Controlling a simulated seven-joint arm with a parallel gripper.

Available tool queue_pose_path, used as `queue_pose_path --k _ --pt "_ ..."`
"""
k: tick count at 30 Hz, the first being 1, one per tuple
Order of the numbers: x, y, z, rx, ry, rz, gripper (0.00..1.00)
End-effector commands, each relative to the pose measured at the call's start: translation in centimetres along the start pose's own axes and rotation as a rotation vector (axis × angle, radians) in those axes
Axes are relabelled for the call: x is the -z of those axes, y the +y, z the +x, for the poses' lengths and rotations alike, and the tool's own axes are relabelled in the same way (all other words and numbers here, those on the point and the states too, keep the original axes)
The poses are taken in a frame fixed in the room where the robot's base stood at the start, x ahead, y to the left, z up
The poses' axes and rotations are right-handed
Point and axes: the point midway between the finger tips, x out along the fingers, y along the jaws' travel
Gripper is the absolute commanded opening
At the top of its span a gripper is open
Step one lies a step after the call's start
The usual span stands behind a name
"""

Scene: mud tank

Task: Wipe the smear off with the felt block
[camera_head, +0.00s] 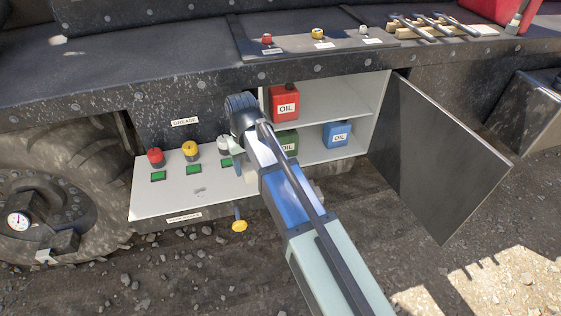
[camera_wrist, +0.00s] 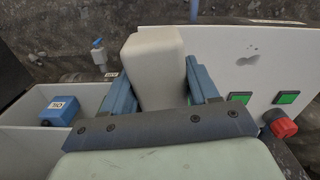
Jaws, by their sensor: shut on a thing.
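The smear (camera_head: 199,190) is a small grey mark on the white sloping panel (camera_head: 150,205), below the middle green button. It also shows in the wrist view (camera_wrist: 247,58), to the right of the block. My gripper (camera_wrist: 160,82) is shut on the felt block (camera_wrist: 154,62), a pale cream block between its two blue fingers. In the head view, my arm covers the panel's right end and most of the block. The block is to the right of the smear and apart from it. Whether it touches the panel I cannot tell.
A red knob (camera_head: 155,156), a yellow knob (camera_head: 190,149) and green buttons stand along the panel's upper part. To the right is an open cabinet with oil cans, including a red one (camera_head: 284,103), and its open door (camera_head: 430,150). A yellow-handled valve (camera_head: 239,226) hangs below.

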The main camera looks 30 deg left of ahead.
Motion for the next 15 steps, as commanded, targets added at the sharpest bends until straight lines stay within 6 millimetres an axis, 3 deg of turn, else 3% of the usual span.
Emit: queue_pose_path --k 1,9,15 --pt "0.7 -1.9 -0.1 0.000 0.000 -0.026 0.24" --pt "3.0 -10.8 -0.3 -0.002 -0.001 -0.132 0.24" --pt "4.6 -16.1 -0.4 -0.003 -0.001 -0.172 0.24"
